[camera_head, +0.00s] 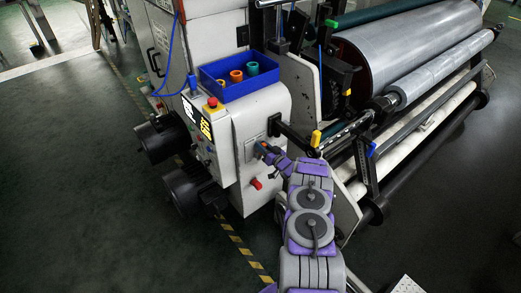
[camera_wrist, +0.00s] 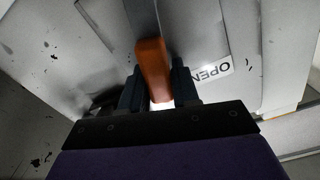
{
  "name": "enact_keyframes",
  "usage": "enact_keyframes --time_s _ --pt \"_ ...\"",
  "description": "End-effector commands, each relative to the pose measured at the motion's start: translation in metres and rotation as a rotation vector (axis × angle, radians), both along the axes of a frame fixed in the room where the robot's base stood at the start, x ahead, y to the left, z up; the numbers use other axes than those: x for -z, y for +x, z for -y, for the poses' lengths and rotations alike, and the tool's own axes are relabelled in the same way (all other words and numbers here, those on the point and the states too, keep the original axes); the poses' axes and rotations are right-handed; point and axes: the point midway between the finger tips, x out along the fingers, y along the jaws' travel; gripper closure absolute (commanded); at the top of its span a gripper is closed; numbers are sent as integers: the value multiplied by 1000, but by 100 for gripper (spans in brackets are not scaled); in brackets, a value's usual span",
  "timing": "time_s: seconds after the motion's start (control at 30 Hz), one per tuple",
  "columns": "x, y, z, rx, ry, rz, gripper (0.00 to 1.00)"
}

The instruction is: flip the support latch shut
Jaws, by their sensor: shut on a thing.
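The support latch is a dark metal bar with an orange handle (camera_wrist: 153,70). In the wrist view the handle runs up between the two dark fingers of my gripper (camera_wrist: 158,85), which are shut on it. An "OPEN" label (camera_wrist: 212,71) shows on the grey panel just right of the fingers. In the head view my gripper (camera_head: 264,148) is at the machine's light grey side panel, and the latch handle is mostly hidden by it and too small to make out well.
A blue bin (camera_head: 239,79) with colored cores sits on top of the cabinet. A red knob (camera_head: 256,184) is below my gripper. A black bar with a yellow-tipped lever (camera_head: 316,138) stands to the right, near the large film roll (camera_head: 410,50). Open floor lies to the left.

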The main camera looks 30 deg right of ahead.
Motion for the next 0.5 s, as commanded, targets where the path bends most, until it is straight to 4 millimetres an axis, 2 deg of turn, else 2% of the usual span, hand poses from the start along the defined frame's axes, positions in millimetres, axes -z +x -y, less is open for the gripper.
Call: enact_keyframes --time_s 0.2,0.5 --pt "6 1 9 -4 133 -10 100" --pt "8 2 16 -1 222 -16 100"
